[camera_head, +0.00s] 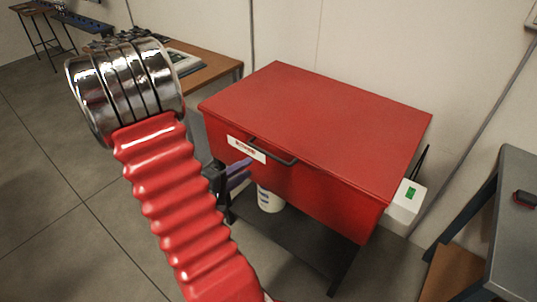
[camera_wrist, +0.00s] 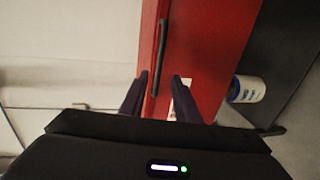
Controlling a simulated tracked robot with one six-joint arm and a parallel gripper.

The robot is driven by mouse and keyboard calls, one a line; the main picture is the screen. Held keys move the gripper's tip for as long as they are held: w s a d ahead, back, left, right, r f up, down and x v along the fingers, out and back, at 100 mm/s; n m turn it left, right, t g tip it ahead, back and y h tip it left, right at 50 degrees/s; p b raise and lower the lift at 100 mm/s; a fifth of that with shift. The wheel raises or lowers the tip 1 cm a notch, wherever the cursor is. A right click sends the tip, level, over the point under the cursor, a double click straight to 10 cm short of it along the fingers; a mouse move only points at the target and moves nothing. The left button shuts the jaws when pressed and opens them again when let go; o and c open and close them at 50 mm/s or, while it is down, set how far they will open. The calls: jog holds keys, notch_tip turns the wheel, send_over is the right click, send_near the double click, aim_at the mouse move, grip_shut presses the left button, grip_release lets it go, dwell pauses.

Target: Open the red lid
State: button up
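The red lid (camera_head: 325,120) lies flat and shut on top of a red box (camera_head: 330,205). A dark bar handle (camera_head: 272,151) runs along its front edge. It also shows in the wrist view as a dark bar handle (camera_wrist: 160,50) on the red surface. My gripper (camera_head: 240,174) is in front of the box, just left of and below the handle, partly hidden by my arm. In the wrist view my gripper (camera_wrist: 158,92) has its fingers apart, with the handle's near end appearing between them. I see no contact with the handle.
A white label (camera_head: 246,149) is on the box front. A white tub (camera_head: 270,200) stands below the box on a dark shelf (camera_head: 290,250). A wooden table (camera_head: 205,75) is behind left, and a grey-topped table (camera_head: 515,225) is at right. Open floor (camera_head: 70,240) lies left.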

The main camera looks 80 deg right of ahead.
aim_at(268, 153)
jog(key=shift+x, duration=6.3)
jog(key=shift+s, duration=0.1)
jog(key=shift+c, duration=0.2)
grip_shut()
jog(key=shift+a, duration=0.1)
